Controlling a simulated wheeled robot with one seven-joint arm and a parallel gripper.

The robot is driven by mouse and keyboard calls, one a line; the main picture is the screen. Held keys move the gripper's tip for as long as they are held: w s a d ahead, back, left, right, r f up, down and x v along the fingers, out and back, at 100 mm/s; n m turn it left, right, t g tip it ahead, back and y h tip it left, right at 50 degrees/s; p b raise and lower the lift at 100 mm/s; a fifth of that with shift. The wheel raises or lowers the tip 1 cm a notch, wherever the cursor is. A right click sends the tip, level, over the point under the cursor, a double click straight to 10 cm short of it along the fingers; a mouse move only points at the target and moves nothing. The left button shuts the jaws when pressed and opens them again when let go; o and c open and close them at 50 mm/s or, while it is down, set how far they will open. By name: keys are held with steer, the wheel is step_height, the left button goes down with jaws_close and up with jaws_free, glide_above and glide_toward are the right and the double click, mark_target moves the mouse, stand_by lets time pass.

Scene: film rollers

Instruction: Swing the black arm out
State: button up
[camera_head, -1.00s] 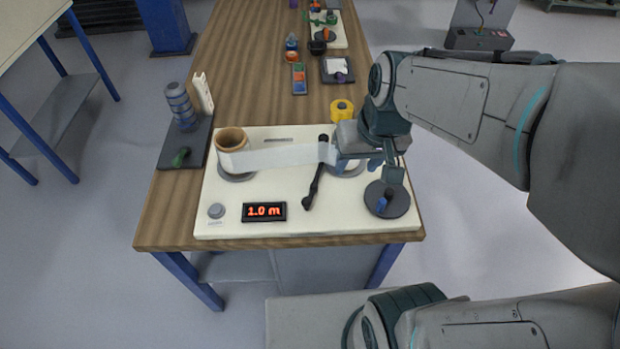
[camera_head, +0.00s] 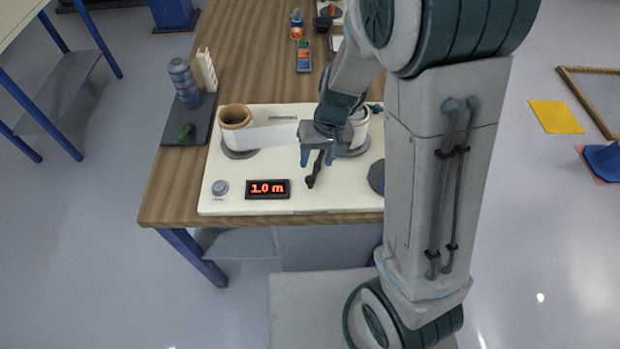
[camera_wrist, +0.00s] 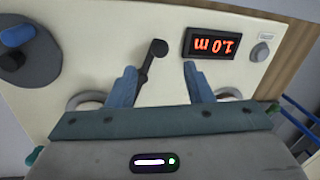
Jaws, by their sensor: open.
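The black arm (camera_head: 312,178) lies on the cream board (camera_head: 226,172), its knobbed end toward the board's front edge. Its rear part is hidden behind my gripper (camera_head: 317,161) in the head view. My gripper is open and hangs over the black arm. In the wrist view, the black arm (camera_wrist: 150,63) shows between the two blue fingers of my gripper (camera_wrist: 159,68), nearer the left one. I cannot tell whether a finger touches it. A pale film strip (camera_head: 270,137) runs from the brown-cored left roller (camera_head: 236,118) toward the right roll (camera_head: 359,130).
A display (camera_head: 268,189) reads 1.0 m, beside a grey knob (camera_head: 220,187). A dark disc with a blue peg (camera_wrist: 22,45) lies on the board, partly behind my arm in the head view. A dark tray (camera_head: 192,128) with a blue ribbed column (camera_head: 184,82) stands left.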

mark_target(311, 177)
steer(key=f, duration=0.3)
steer(key=a+f, duration=0.1)
steer(key=f, duration=0.5)
steer(key=shift+s+a+f, duration=0.15)
steer(key=shift+a, duration=0.2)
jaws_close()
